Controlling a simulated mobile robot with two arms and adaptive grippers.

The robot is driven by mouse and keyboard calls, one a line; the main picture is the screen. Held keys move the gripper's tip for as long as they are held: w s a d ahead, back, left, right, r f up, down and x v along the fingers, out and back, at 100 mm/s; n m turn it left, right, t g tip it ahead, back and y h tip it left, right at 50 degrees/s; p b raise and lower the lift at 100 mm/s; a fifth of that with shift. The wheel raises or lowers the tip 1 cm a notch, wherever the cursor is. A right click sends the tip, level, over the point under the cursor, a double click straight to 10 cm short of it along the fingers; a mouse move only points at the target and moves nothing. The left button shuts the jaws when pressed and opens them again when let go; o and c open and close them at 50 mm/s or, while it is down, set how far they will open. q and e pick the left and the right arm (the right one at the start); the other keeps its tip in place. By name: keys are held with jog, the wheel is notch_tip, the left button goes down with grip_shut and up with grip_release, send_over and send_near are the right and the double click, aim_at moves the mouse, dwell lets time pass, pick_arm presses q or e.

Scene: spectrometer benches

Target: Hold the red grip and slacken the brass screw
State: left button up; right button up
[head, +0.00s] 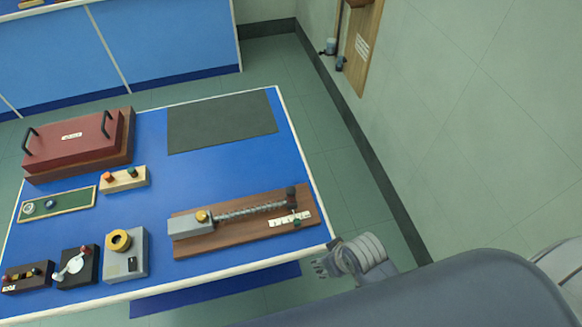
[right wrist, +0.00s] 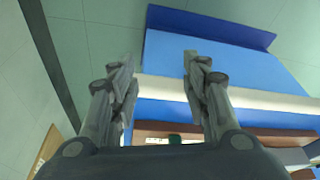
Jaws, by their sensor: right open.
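On the blue table, a brown wooden board (head: 240,239) carries a grey block (head: 190,227) with a brass-coloured knob (head: 203,216), a ribbed metal rod and a dark upright post (head: 291,197). This knob may be the brass screw; I cannot tell for sure. A small red knob (head: 86,251) sits on a black box at the front left; I cannot tell whether it is the red grip. My right gripper (head: 320,267) is open and empty beside the table's front right corner. Its spread fingers show in the right wrist view (right wrist: 158,62). My left gripper is out of view.
A green knob (head: 296,223) and white scale (head: 284,221) are at the board's right end. A grey box (head: 126,264) with a yellow ring, a red-lidded case (head: 75,142) and a dark mat (head: 220,122) share the table. A wall stands to the right.

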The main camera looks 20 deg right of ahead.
jog(key=w+a+r+n+y+p, duration=0.1)
jog(key=a+r+n+p, duration=0.15)
jog(key=r, duration=0.55)
jog(key=w+a+r+n+y+p, duration=0.15)
jog(key=a+r, duration=0.25)
jog(key=r, duration=0.4)
jog(key=w+a+f+n+g, duration=0.1)
jog(key=w+a+f+n, duration=0.2)
jog(key=w+a+n, duration=0.4)
jog(key=n+g+h, duration=0.2)
jog(key=n+h, duration=0.2)
send_near(291, 190)
jog(key=shift+y, duration=0.25)
notch_tip(291, 190, down, 6)
jog(key=shift+s+d+r, duration=0.1)
jog(key=shift+d+r, duration=0.05)
jog(key=shift+d+b, duration=0.1)
jog(key=shift+b, duration=0.2)
notch_tip(291, 190, down, 7)
jog(key=b, duration=0.7)
